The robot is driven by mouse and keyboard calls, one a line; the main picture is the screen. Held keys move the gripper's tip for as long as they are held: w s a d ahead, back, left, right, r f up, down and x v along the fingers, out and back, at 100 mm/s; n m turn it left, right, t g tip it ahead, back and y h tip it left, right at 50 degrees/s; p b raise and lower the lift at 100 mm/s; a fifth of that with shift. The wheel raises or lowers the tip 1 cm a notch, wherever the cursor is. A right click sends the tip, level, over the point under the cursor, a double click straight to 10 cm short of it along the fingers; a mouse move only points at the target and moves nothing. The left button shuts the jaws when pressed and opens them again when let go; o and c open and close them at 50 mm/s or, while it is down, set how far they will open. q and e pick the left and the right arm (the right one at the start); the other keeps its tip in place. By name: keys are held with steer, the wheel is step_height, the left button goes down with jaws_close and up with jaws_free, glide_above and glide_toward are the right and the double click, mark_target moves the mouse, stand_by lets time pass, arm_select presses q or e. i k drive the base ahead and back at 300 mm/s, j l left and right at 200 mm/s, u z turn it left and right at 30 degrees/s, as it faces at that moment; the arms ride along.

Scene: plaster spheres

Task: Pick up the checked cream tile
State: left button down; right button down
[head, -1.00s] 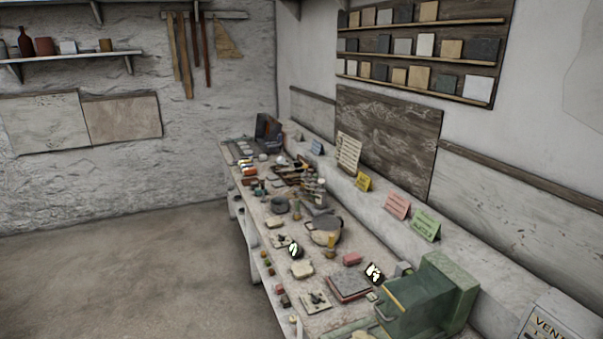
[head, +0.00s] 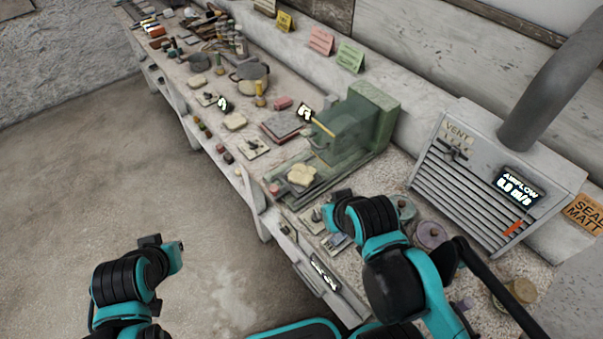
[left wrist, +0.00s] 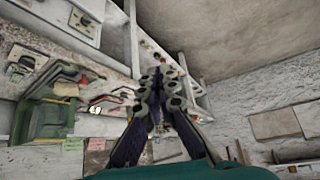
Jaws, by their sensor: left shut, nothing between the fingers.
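I cannot make out a check pattern on any tile, so I cannot tell which is the checked cream tile. A flat cream piece (head: 234,121) lies mid-bench in the head view, and a pale cream piece (head: 301,175) lies by the green machine. My left gripper (left wrist: 158,73) shows in the left wrist view with its fingers together and nothing between them. In the head view my left arm is over the floor, apart from the bench, and its fingers cannot be made out. My right arm reaches over the bench's near part; its gripper does not show.
The green machine (head: 355,130) stands on the bench. A vent box (head: 470,165) with a thick pipe (head: 550,80) stands at the right. Tools and jars crowd the bench's far end. The floor (head: 75,190) left of the bench is clear.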

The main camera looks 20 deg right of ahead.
mark_target(300, 173)
steer(key=j+z, duration=0.85)
steer(key=z, duration=1.25)
